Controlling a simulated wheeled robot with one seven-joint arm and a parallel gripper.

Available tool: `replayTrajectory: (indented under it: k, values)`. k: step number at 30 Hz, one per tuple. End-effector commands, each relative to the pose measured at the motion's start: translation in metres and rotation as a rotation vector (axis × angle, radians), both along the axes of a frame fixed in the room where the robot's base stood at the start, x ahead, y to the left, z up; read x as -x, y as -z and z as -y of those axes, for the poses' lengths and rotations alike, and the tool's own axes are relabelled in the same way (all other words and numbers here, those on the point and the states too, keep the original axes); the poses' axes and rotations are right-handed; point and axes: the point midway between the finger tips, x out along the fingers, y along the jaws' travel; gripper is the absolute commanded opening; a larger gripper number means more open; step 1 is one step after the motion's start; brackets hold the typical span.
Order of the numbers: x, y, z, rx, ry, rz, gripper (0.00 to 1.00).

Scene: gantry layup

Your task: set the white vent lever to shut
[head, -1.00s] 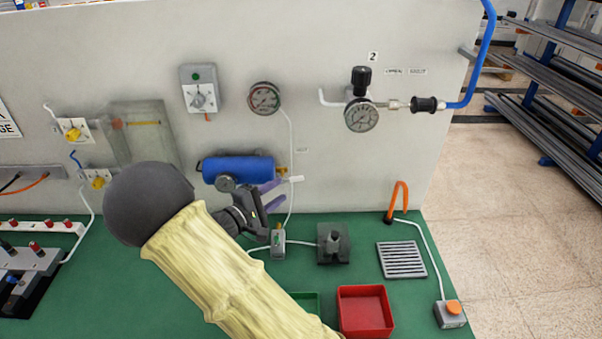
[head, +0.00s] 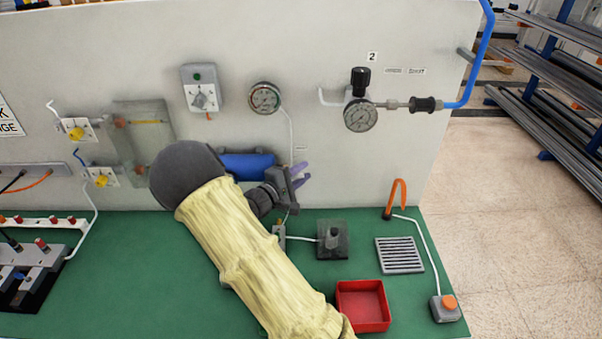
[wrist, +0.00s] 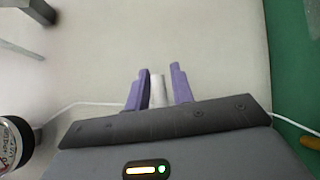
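The white vent lever (wrist: 157,92) shows in the wrist view as a short pale bar between the two purple fingers of my gripper (wrist: 158,72). Narrow gaps seem to remain beside it, so the fingers look open around it. In the head view my gripper (head: 303,176) is at the right end of the blue cylinder (head: 247,166) on the wall panel. There the lever is hidden behind the gripper, and my arm covers the cylinder's left part. The lever's angle cannot be told.
A round gauge (head: 265,98) is above the cylinder, with a white hose running down from it. A black block (head: 333,240), a red tray (head: 362,306) and a grey grille (head: 399,255) are on the green bench. Another gauge (head: 360,115) is at upper right.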

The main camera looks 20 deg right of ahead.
Motion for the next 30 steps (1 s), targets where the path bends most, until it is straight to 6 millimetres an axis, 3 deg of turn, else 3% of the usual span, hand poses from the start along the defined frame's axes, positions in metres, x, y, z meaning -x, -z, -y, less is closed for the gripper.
replayTrajectory:
  k: [1, 3, 17, 30]
  values:
    - [0.0, 0.0, 0.0, 0.0, 0.0, 0.0, 0.13]
    - [0.0, 0.0, 0.0, 0.0, 0.0, 0.0, 0.0]
    - [0.0, 0.0, -0.001, 0.043, 0.0, -0.02, 0.0]
    - [-0.002, -0.012, -0.006, 0.306, -0.002, -0.13, 0.0]
